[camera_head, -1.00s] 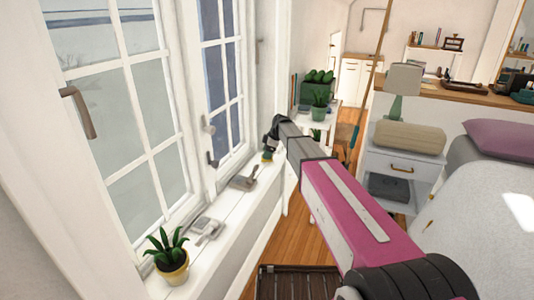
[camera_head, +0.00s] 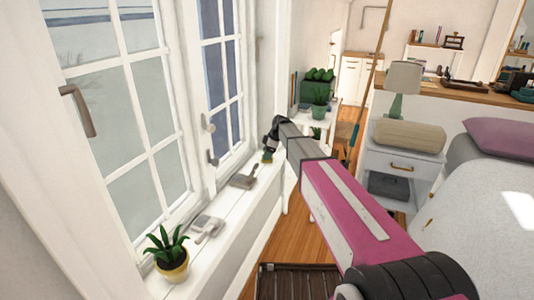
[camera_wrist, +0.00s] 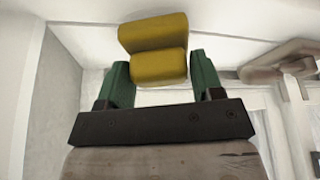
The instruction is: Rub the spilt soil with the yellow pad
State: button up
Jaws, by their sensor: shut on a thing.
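The yellow pad (camera_wrist: 153,50) is a two-lobed yellow block at the top middle of the wrist view. My gripper (camera_wrist: 160,66) has green fingers on either side of the pad and is shut on it. In the head view my gripper (camera_head: 268,154) is small, at the far end of the windowsill, close above or at its surface. The pad is too small there to make out clearly. I cannot make out the spilt soil in either view; whether the pad touches the sill cannot be told.
The white windowsill (camera_head: 222,240) holds a potted plant (camera_head: 171,256) at the near end, a pale grey item (camera_head: 207,228) and a darker grey item (camera_head: 244,179). The window (camera_head: 130,110) borders it on the left. A bedside table (camera_head: 402,160) stands to the right.

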jog(key=shift+f, duration=0.3)
jog(key=shift+a, duration=0.1)
